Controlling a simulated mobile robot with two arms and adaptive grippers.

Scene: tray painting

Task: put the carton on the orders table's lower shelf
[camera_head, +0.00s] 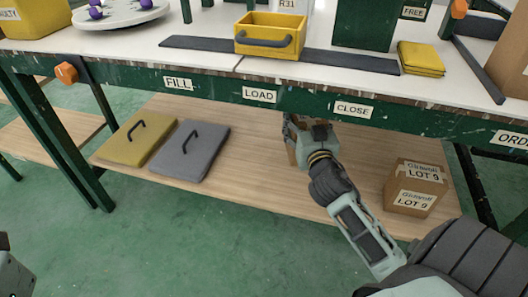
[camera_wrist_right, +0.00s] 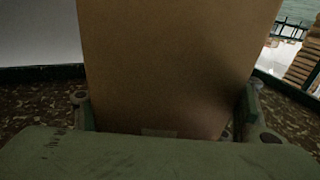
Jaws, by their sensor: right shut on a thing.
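My right gripper (camera_head: 293,130) reaches under the front beam of the bench, above the wooden lower shelf (camera_head: 250,165). It is shut on a brown cardboard carton (camera_wrist_right: 165,60), which fills the middle of the right wrist view. In the head view the gripper and wrist hide most of this carton; I cannot tell whether it touches the shelf. A second carton (camera_head: 415,187), labelled LOT 9, stands on the shelf's right part. A cut-off label starting "ORD" (camera_head: 513,140) is on the beam at the right edge.
A yellow panel (camera_head: 132,142) and a grey panel (camera_head: 188,152) with handles lie on the shelf's left part. The worktop above holds a yellow bin (camera_head: 262,46), a yellow cloth (camera_head: 421,58) and dark rails. Green legs (camera_head: 65,160) flank the shelf.

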